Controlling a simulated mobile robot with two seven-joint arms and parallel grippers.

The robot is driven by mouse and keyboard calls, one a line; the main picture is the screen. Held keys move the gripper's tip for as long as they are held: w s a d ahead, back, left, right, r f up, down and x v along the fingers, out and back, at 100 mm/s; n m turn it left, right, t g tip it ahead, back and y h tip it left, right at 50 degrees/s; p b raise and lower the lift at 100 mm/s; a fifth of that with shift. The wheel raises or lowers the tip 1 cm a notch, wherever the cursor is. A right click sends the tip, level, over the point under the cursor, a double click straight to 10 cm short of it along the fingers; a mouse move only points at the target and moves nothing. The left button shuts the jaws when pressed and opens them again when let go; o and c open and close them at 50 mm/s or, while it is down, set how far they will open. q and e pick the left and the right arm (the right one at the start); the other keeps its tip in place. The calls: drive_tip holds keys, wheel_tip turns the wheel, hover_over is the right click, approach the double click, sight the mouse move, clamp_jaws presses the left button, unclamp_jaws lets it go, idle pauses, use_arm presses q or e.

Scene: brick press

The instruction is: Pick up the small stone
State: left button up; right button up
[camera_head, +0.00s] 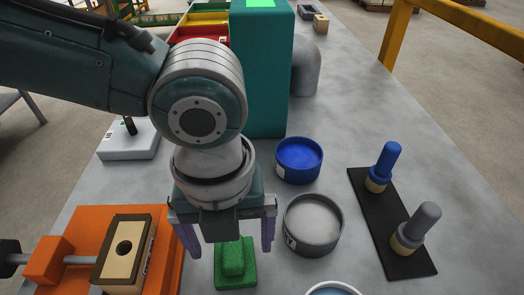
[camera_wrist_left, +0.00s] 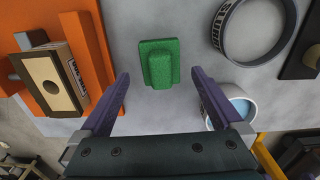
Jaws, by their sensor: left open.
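A small green, rough-textured block with a raised middle (camera_head: 235,272) lies on the grey table. It also shows in the left wrist view (camera_wrist_left: 159,64), near the top centre. I see nothing that clearly looks like a stone; I cannot tell whether this green block is the one meant. My left gripper (camera_head: 230,252) is open and empty, pointing down, with its purple fingers spread wider than the block. In the left wrist view the fingertips (camera_wrist_left: 159,74) show to either side of the block; no contact is visible. My right gripper is not in view.
An orange press (camera_head: 172,262) holding a tan block with a round hole (camera_head: 124,249) stands left. A grey tub (camera_head: 313,226) and blue tub (camera_head: 299,159) stand right. A black mat (camera_head: 392,225) carries blue and grey-handled tools. A teal box (camera_head: 262,70) rises behind.

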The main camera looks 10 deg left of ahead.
sight(232, 249)
use_arm(q)
wheel_tip(232, 249, down, 4)
drive_tip(key=shift+r, duration=0.1)
clamp_jaws()
idle(0.9)
